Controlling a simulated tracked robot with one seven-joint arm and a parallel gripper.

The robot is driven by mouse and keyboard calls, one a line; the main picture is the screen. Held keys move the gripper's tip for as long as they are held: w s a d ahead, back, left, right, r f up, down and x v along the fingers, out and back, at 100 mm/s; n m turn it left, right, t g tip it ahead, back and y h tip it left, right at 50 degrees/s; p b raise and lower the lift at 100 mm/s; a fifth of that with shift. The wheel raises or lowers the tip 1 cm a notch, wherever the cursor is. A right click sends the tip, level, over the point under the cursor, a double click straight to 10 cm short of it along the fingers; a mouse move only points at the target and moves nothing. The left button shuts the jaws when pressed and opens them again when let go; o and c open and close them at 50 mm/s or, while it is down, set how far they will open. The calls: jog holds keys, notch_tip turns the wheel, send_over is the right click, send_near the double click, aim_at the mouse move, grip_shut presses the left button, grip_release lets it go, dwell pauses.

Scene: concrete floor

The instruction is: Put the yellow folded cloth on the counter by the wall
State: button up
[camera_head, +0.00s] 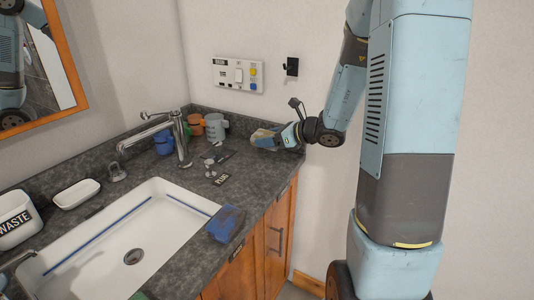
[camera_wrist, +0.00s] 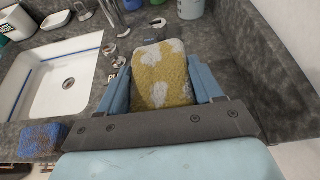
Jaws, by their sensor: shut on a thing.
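The yellow folded cloth (camera_wrist: 158,77) has pale patches and sits between the two blue fingers of my gripper (camera_wrist: 160,88) in the wrist view. My gripper (camera_head: 280,138) is shut on it. In the head view the cloth (camera_head: 263,138) shows small at the fingertips, at the back right corner of the dark stone counter (camera_head: 262,170) by the wall. The cloth is over the counter top; I cannot tell whether it touches the surface.
A white sink (camera_head: 130,235) is set in the counter, with a faucet (camera_head: 180,140) behind it. A blue sponge-like block (camera_head: 226,223) lies at the front edge. Cups (camera_head: 215,127) stand at the back. A small dark label (camera_head: 221,179) and small items lie mid-counter.

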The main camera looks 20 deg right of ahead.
send_over(272, 159)
notch_tip(272, 159, down, 7)
jog(key=shift+r, duration=0.1)
jog(key=shift+w+f, duration=0.15)
jog(key=shift+f, duration=1.6)
jog(key=o, duration=1.2)
